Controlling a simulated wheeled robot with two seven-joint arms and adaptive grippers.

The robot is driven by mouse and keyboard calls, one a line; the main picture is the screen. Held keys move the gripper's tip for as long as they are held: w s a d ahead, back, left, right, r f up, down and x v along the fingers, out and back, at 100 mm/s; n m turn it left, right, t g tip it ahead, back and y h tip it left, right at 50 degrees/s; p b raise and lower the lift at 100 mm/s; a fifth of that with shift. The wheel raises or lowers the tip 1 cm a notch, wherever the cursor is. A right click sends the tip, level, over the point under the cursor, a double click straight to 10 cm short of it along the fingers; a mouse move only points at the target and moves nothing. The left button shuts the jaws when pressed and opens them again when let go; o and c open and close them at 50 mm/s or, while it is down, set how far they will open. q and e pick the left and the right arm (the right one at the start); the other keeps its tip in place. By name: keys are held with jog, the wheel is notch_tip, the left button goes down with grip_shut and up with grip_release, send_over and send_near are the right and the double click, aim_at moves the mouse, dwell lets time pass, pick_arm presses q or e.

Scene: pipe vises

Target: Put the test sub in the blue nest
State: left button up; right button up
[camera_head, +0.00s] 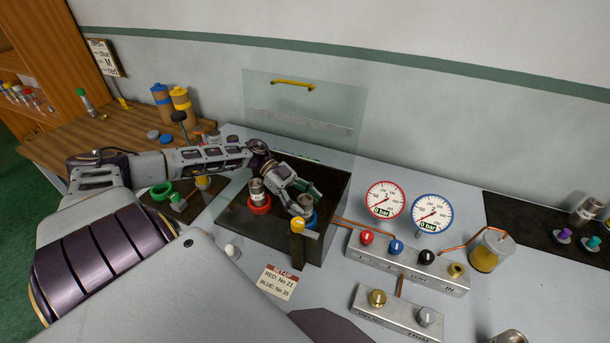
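The blue nest (309,222) is a blue ring on the dark plate, right of the red nest (260,206). A short metal cylinder (305,202), seemingly the test sub, stands at the blue nest, partly hidden by my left gripper. I cannot tell whether it is fully seated. My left gripper (304,198) reaches in from the left with its fingers around the cylinder's top. Whether they press on it is too small to tell. Another metal cylinder (257,190) with a label stands upright in the red nest. My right gripper is not in view.
A clear upright shield (310,105) with a yellow handle stands behind the nests. A yellow-topped post (298,226) is close in front of the blue nest. Two gauges (385,200) and a valve block (405,264) are to the right. A setup card (276,282) lies in front.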

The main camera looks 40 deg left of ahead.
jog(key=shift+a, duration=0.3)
pick_arm(q)
jog(key=shift+r, duration=0.15)
jog(key=shift+a, duration=0.2)
jog(key=shift+a+r, duration=0.25)
jog(key=shift+a, duration=0.45)
jog(key=b+v, duration=0.1)
jog(key=v, duration=0.9)
jog(key=shift+r, duration=0.2)
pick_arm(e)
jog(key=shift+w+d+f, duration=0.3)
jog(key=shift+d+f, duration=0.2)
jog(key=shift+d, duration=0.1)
pick_arm(q)
jog(key=shift+s, duration=0.1)
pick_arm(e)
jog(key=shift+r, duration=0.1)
